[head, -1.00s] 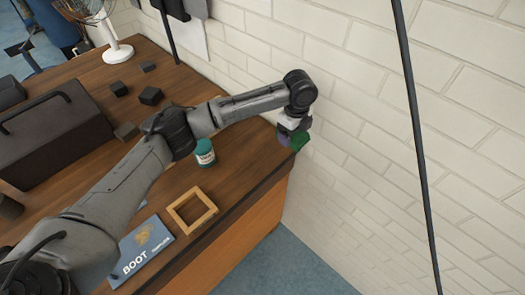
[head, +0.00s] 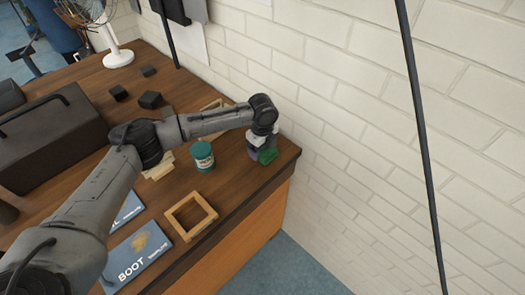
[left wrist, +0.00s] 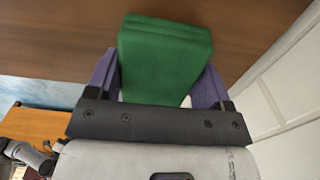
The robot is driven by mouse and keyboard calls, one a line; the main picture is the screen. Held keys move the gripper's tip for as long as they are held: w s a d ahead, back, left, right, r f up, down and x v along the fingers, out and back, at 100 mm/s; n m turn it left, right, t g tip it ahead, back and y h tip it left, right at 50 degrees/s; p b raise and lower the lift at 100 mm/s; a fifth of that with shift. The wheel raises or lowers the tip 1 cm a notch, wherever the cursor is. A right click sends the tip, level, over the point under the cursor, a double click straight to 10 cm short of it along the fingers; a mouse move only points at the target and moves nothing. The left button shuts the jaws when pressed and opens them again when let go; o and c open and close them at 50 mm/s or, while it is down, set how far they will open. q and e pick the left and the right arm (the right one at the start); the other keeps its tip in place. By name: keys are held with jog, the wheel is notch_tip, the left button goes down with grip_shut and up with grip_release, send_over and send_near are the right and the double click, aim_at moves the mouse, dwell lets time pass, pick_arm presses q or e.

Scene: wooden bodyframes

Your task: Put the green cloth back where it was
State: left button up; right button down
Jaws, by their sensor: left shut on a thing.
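The green cloth (head: 267,157) is a folded block held at the right end of the wooden table, near the brick wall. My left gripper (head: 260,151) is shut on it. In the left wrist view the cloth (left wrist: 165,50) sits between the two purple fingers of the gripper (left wrist: 159,82), with brown table wood beyond it. The cloth is over or at the table top; I cannot tell whether it touches the wood. My right gripper is not in view.
A green-and-white jar (head: 203,157) stands left of the cloth. A square wooden frame (head: 190,216) lies near the front edge, beside a blue BOOT card (head: 137,254). Another frame is partly behind my arm. A dark toolbox (head: 57,135) and black blocks (head: 150,100) are farther left.

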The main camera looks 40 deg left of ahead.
pick_arm(q)
jog(key=shift+f, duration=0.7)
jog(key=o, duration=0.4)
jog(key=shift+f, duration=0.1)
jog(key=o, duration=0.5)
notch_tip(320, 180, up, 11)
jog(key=shift+r+p, duration=0.1)
jog(key=shift+p, duration=0.95)
jog(key=shift+r, duration=0.55)
